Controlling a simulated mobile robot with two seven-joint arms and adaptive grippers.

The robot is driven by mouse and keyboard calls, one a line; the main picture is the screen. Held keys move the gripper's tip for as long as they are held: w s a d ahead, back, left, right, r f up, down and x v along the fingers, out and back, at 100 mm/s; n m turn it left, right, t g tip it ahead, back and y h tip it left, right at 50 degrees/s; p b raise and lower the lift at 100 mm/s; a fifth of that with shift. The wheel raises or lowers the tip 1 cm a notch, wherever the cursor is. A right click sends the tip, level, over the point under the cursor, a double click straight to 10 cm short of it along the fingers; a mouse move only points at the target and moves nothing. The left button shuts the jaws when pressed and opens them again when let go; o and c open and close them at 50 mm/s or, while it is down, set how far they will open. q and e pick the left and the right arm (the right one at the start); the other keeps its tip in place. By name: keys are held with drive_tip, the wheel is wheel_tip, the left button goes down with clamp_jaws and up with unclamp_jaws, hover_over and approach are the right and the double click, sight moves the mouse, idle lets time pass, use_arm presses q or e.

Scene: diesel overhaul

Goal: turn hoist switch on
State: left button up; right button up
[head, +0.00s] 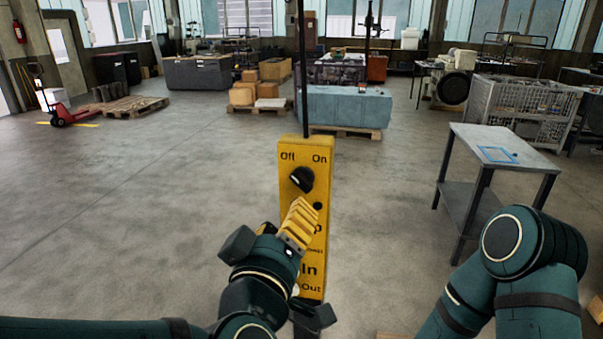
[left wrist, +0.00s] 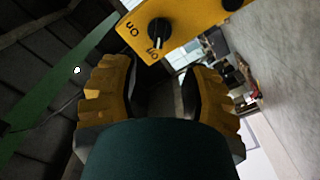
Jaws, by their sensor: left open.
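The yellow hoist control box (head: 318,160) hangs upright from a dark cable in the middle of the head view. Its black rotary switch (head: 302,180) sits under the words Off and On. In the left wrist view, the switch (left wrist: 160,32) has a pale mark that points toward Off. My left gripper (head: 301,222), with yellow ribbed fingers, is just below the switch in the head view and hides part of the lower buttons and labels. In the left wrist view, my left gripper (left wrist: 158,78) is open and empty, with the switch beyond its tips, apart from them.
A grey metal table (head: 505,150) with a blue frame on it stands to the right. Behind the box is a blue-grey block (head: 350,107) on a pallet. A red pallet truck (head: 75,112) stands far left. The floor around the box is mostly clear.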

sight(301, 185)
use_arm(q)
drive_tip(key=w, duration=0.4)
drive_tip(key=w+d+p, duration=0.1)
drive_tip(key=w, duration=0.2)
drive_tip(key=w+d, duration=0.1)
drive_tip(key=w, duration=0.3)
drive_tip(key=shift+w+d+p, duration=0.2)
drive_tip(key=shift+w+p, duration=0.1)
drive_tip(key=shift+p, duration=0.05)
use_arm(e)
wheel_tip(301, 185, up, 3)
drive_tip(key=shift+d+f, duration=0.1)
use_arm(q)
drive_tip(key=shift+s, duration=0.1)
clamp_jaws()
